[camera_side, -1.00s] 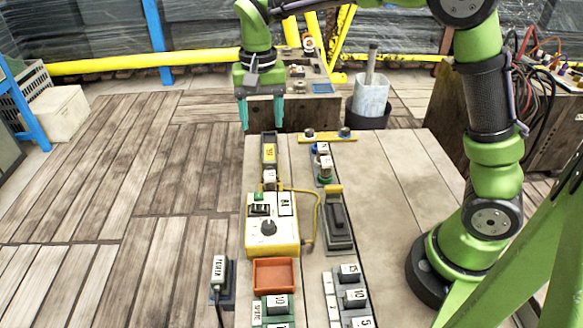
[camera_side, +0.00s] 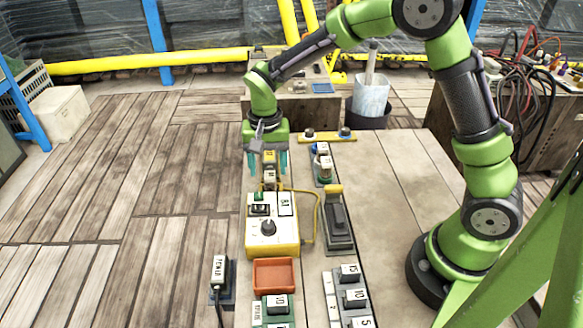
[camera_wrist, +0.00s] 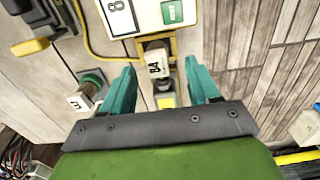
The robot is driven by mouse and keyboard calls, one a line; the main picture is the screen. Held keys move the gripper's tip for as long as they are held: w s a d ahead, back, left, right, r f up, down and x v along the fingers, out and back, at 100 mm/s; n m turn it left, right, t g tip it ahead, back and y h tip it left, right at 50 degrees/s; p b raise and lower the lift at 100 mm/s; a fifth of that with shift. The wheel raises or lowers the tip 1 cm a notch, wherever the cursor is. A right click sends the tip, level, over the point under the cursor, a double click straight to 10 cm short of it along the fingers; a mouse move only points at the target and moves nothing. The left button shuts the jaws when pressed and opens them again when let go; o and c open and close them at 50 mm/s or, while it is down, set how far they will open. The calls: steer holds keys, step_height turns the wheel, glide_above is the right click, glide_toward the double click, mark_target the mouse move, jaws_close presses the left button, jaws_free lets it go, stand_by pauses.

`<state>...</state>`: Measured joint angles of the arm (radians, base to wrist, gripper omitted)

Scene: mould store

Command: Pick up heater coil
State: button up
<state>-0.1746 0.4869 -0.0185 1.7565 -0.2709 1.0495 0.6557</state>
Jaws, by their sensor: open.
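My gripper (camera_side: 268,166) is open, pointing down at the far left edge of the bench. Its teal fingers stand on either side of a narrow grey holder with a yellow-labelled piece (camera_side: 269,158). In the wrist view, my gripper (camera_wrist: 160,72) shows a gap around the yellow-labelled piece (camera_wrist: 166,101) and a block tagged B4 (camera_wrist: 157,64) just beyond the fingertips. I see no contact with the fingers. No coil shape is clear; I cannot tell which piece is the heater coil. The gripper body hides part of the holder in the wrist view.
A yellow-edged control box (camera_side: 270,225) with a knob stands close by, its yellow cable looping right. An orange tray (camera_side: 273,287) is nearer.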

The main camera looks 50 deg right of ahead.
mark_target(270, 175)
steer(key=f, duration=0.3)
steer(key=shift+s+f, duration=0.2)
steer(key=shift+f, duration=0.1)
jaws_close()
